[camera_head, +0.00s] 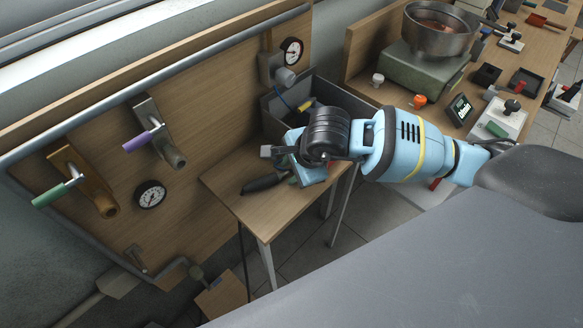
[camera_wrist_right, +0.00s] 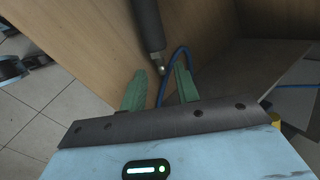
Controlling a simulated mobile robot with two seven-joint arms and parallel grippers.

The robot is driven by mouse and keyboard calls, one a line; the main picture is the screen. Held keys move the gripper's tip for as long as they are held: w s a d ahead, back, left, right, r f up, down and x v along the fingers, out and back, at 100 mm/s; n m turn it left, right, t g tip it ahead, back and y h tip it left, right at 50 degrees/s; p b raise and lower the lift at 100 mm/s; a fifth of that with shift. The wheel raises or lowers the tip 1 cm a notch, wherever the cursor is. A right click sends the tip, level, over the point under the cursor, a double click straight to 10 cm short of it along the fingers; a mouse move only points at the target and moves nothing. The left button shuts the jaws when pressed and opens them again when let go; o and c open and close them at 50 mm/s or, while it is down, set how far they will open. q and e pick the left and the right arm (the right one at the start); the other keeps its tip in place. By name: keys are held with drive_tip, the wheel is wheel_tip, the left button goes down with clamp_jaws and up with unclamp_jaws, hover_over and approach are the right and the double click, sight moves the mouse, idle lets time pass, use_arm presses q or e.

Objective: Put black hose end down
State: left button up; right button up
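My right gripper (camera_head: 291,178) is over the small wooden table (camera_head: 238,195) in the head view, its fingers mostly hidden by the hand. In the right wrist view, its two green fingers (camera_wrist_right: 160,70) stand apart with nothing clamped between them. A black rod-like piece with a metal tip (camera_wrist_right: 149,25), apparently the black hose end, lies just past the fingertips, its tip pointing towards the gap. My left gripper is not in view.
A grey bin (camera_head: 345,98) stands behind the table, against the wooden wall panel (camera_head: 215,110) with gauges and levers. A blue hose (camera_wrist_right: 184,53) curves close to the right finger. The table's front left is bare. A workbench with a metal bowl (camera_head: 440,35) stands at the back right.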

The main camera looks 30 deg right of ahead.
drive_tip(key=shift+r, duration=0.1)
drive_tip(key=shift+r, duration=0.35)
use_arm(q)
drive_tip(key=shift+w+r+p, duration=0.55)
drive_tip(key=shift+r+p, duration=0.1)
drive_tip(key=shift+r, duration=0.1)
use_arm(e)
drive_tip(key=v, duration=1.2)
drive_tip(key=shift+r, duration=0.15)
